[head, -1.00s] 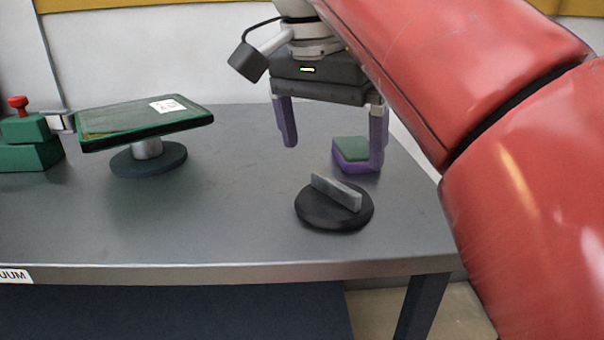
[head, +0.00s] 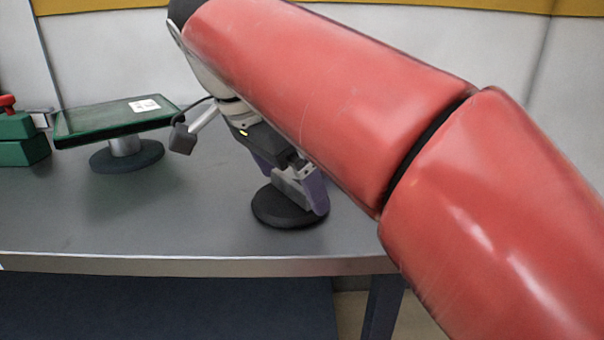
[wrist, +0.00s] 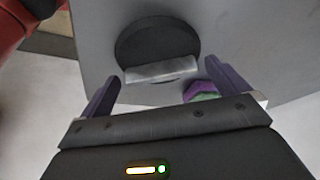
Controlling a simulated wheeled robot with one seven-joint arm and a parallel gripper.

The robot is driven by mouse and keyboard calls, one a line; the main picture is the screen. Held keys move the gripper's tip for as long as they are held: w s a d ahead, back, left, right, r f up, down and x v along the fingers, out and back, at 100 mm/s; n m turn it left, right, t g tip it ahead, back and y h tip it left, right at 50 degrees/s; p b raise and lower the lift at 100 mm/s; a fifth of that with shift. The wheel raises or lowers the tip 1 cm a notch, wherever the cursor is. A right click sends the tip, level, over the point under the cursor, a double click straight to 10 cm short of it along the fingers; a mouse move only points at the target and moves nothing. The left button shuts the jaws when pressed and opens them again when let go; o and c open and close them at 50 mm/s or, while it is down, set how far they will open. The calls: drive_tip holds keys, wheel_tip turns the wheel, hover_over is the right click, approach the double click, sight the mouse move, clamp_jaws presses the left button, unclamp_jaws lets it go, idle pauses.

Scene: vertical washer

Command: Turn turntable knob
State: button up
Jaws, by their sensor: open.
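The turntable knob has a round black base (head: 278,212) on the grey table and a grey upright bar. In the wrist view the bar (wrist: 160,72) lies across the near part of the black disc (wrist: 150,38). My gripper (head: 292,188) is low over the knob, tilted, with its purple fingers apart. In the wrist view the bar lies between the two fingertips, with a gap visible on each side. Contact with the bar is not visible. My arm and gripper hide part of the knob in the head view.
A tilted green panel (head: 112,122) on a round dark stand is at the table's left. Green blocks with a red knob (head: 22,142) stand at the far left. The table's front-left is clear.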

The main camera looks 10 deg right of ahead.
drive_tip(key=shift+c, duration=0.4)
drive_tip(key=c, duration=0.9)
drive_tip(key=shift+o, duration=0.2)
drive_tip(key=shift+n, duration=0.3)
drive_tip(key=n+t, duration=0.1)
drive_tip(key=n, duration=0.2)
drive_tip(key=shift+s+y, duration=0.1)
drive_tip(key=shift+y, duration=0.3)
drive_tip(key=n, duration=0.2)
drive_tip(key=n+t+y, duration=0.1)
drive_tip(key=n, duration=0.2)
drive_tip(key=shift+s+d+y, duration=0.1)
drive_tip(key=shift+d+y, duration=0.05)
drive_tip(key=shift+y, duration=0.15)
drive_tip(key=n+y, duration=0.1)
drive_tip(key=n, duration=0.2)
drive_tip(key=n+y, duration=0.1)
drive_tip(key=n, duration=0.2)
drive_tip(key=shift+d+t, duration=0.15)
drive_tip(key=shift+t, duration=0.15)
drive_tip(key=n+y, duration=0.1)
drive_tip(key=n, duration=0.2)
drive_tip(key=n+g+y, duration=0.1)
drive_tip(key=n, duration=0.2)
drive_tip(key=shift+d+n+y, duration=0.15)
drive_tip(key=shift+n+y, duration=0.25)
